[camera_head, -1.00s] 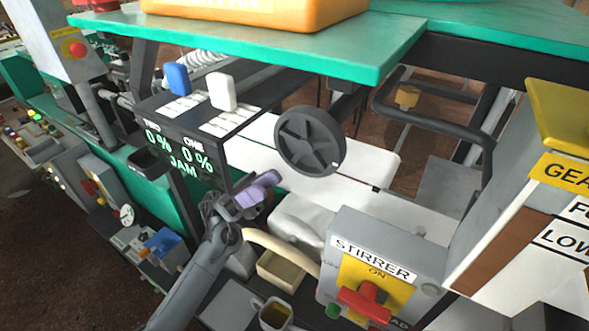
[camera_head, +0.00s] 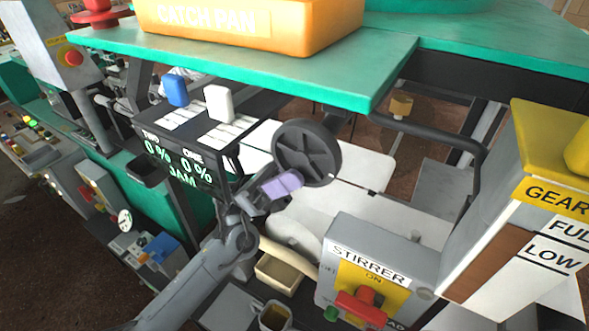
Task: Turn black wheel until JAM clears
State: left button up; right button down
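The black wheel (camera_head: 306,153) is a spoked handwheel in the middle of the head view, below the green shelf. The dark display panel (camera_head: 178,166) left of it shows TWO 0 %, ONE 0 % and JAM in green. My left gripper (camera_head: 284,186) has light purple fingers and sits at the wheel's lower left rim, very close to it or touching it. I cannot tell whether it touches, or whether its fingers are open or shut. My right gripper is not in view.
A blue lever (camera_head: 176,90) and a white lever (camera_head: 220,103) stand above the display. The STIRRER box (camera_head: 372,272) with a red switch is at lower right. A GEAR box stands at right. The orange CATCH PAN (camera_head: 250,25) rests on the green shelf (camera_head: 330,78).

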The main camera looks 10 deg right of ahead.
pick_arm(q)
jog(key=shift+c, duration=0.3)
grip_shut()
jog(key=shift+g, duration=0.3)
jog(key=shift+s, duration=0.1)
